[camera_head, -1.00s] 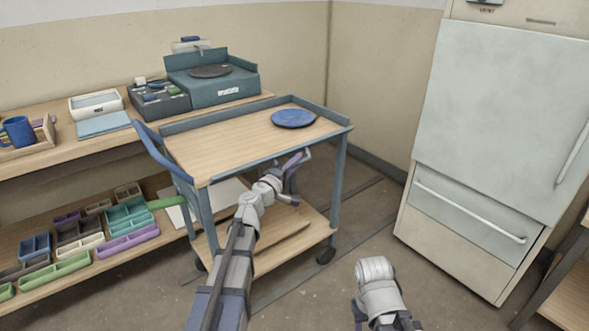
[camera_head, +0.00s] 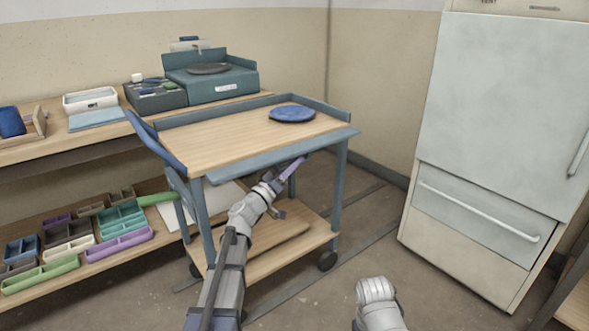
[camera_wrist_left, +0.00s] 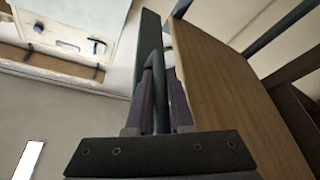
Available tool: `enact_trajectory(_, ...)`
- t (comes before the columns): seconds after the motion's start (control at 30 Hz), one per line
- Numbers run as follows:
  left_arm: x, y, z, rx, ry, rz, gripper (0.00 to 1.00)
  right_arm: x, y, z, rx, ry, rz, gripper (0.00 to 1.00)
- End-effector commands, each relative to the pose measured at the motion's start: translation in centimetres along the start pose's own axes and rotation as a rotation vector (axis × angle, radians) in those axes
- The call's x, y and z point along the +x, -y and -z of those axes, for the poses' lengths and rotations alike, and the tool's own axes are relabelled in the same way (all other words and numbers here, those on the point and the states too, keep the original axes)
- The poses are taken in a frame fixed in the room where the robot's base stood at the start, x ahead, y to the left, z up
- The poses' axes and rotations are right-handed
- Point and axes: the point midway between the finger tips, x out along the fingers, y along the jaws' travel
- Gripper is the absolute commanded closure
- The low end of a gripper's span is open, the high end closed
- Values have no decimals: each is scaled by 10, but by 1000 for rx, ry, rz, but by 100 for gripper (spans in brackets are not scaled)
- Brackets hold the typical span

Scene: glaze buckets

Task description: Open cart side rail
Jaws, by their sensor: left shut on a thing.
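The cart (camera_head: 225,140) has a wooden top and blue-grey frame. Its side rail (camera_head: 285,157) runs along the near edge as a broad blue-grey strip, tilted outward. My left gripper (camera_head: 296,166) is under that rail towards its right part. In the left wrist view the left gripper (camera_wrist_left: 163,95) is shut on a dark bar handle (camera_wrist_left: 154,62) beside the rail (camera_wrist_left: 148,30), with a gap between rail and wooden top (camera_wrist_left: 225,90). The fingertips are partly hidden by the rail in the head view. Part of my right arm shows at the bottom; its gripper is out of view.
A blue plate (camera_head: 292,115) lies on the cart top. A blue push handle (camera_head: 155,142) is at the cart's left end. A shelf with several trays (camera_head: 120,220) stands left. A white cabinet (camera_head: 490,130) stands right. Floor between cart and cabinet is clear.

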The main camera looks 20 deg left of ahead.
Motion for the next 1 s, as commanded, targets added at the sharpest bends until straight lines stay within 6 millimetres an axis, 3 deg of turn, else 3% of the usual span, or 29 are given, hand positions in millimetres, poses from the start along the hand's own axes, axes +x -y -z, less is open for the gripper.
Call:
enact_trajectory(0.33,0,8,-1,105,-4,-39,100,10,1,0,3,0,0,50)
enact_trajectory(0.87,0,7,-1,119,-4,-46,100,10,1,1,3,0,0,50)
enact_trajectory(0.9,0,7,-1,119,-4,-46,76,10,1,1,3,0,0,50)
enact_trajectory(1.0,0,7,-1,119,-4,-47,68,10,1,1,3,0,0,50)
